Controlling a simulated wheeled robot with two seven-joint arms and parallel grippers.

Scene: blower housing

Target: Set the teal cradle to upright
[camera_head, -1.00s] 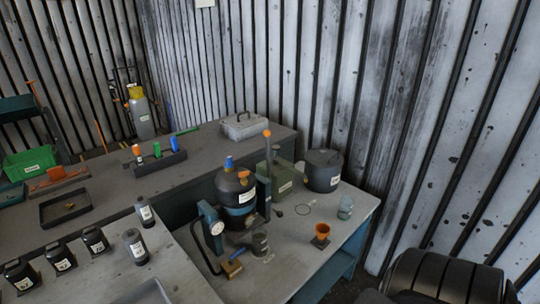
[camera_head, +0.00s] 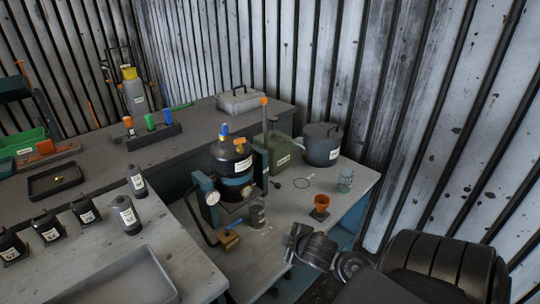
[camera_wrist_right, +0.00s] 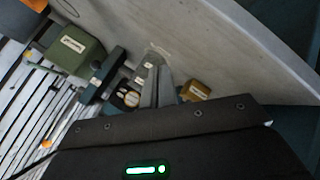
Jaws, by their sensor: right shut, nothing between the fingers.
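The teal cradle (camera_head: 204,184) stands on the grey bench and holds a black vessel (camera_head: 231,162) with blue and orange fittings on top. A white round gauge (camera_head: 212,198) sits at its front. The vessel's top points up; I cannot tell whether it leans slightly. My right gripper (camera_head: 291,243) is over the bench's front edge, to the right of the cradle and apart from it. In the right wrist view its fingers (camera_wrist_right: 160,90) are shut and empty, with the gauge (camera_wrist_right: 131,98) beyond them. My left gripper is not in view.
A brass-coloured block (camera_head: 228,240) and a grey cup (camera_head: 257,216) stand before the cradle. Several black bottles (camera_head: 84,210) stand on the left bench.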

